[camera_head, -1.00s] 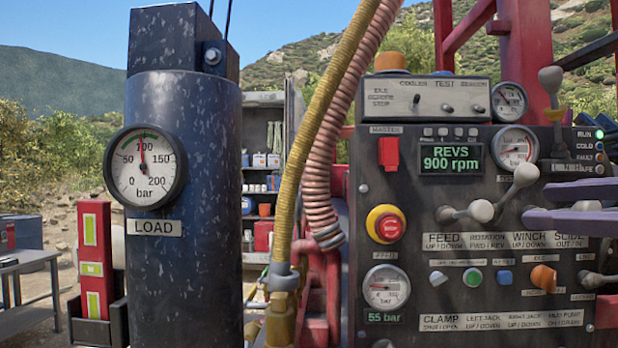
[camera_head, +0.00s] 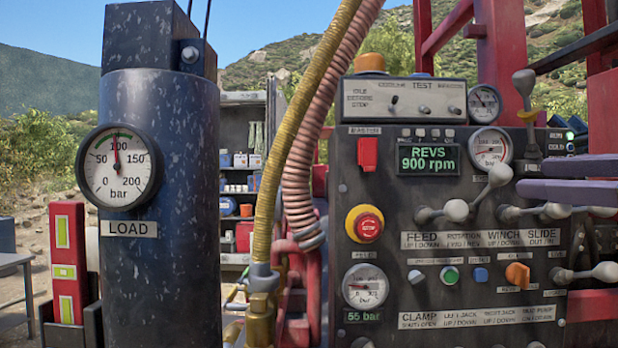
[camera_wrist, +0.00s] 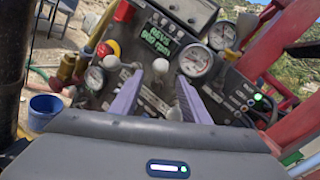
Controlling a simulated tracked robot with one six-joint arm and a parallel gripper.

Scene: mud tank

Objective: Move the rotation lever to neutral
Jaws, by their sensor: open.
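The rotation lever (camera_head: 499,173) is a metal lever with a pale ball knob, above the ROTATION label on the black panel. Its knob stands higher than the neighbouring feed knob (camera_head: 456,210). My gripper (camera_head: 517,177) has two purple fingers that reach in from the right, their tips just right of the rotation knob. The gripper is open and empty. In the wrist view, a pale knob that looks like the rotation knob (camera_wrist: 160,65) lies just beyond the gap between the fingertips (camera_wrist: 160,76). I cannot tell whether a finger touches it.
The winch knob (camera_head: 555,211) is below my fingers, close by. A red stop button (camera_head: 365,224), gauges and a REVS display (camera_head: 428,156) share the panel. A tall lever (camera_head: 525,85) stands above right. Hoses (camera_head: 285,120) and a dark cylinder (camera_head: 160,270) are at left.

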